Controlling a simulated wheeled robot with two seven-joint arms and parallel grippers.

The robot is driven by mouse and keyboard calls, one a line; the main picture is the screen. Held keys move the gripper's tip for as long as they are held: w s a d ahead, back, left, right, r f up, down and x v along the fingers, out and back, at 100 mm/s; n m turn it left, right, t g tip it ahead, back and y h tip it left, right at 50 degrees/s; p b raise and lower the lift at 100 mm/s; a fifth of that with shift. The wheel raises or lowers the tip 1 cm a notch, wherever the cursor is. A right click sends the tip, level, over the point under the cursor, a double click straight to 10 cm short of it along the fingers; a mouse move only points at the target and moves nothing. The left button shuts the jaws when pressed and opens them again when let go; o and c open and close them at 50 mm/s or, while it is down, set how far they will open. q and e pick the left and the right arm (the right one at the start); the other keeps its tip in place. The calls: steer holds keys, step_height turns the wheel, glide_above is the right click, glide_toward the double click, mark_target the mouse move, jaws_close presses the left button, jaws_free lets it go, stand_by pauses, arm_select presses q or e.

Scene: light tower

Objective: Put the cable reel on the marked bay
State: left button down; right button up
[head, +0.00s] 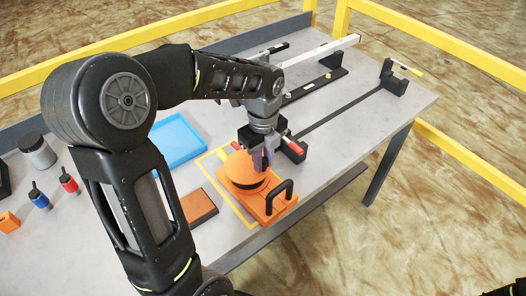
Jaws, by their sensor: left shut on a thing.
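The cable reel (243,171) is orange with a dark band under its round top. It is at the front middle of the table, together with an orange base plate (262,206) and a black handle. The marked bay (242,215) is a yellow outline on the grey table; its left and front lines show, and the orange parts cover much of it. My left gripper (262,163) points down at the reel's far right side and is shut on it. The fingertips are partly hidden. I cannot tell whether the reel rests on the table. My right gripper is out of view.
A brown block (199,206) lies just left of the outline, and a blue tray (178,142) lies behind it. Small bottles (68,181) stand at the left. Black rails and a long white bar (322,50) lie at the back. Yellow guard rails (440,43) surround the table.

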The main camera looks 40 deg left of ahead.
arm_select(q)
steer(key=shift+w+f, duration=0.1)
steer(key=shift+f, duration=0.05)
steer(key=c, duration=1.3)
jaws_free()
steer(key=shift+f, duration=0.1)
step_height(320, 180, up, 12)
steer(key=shift+b, duration=0.4)
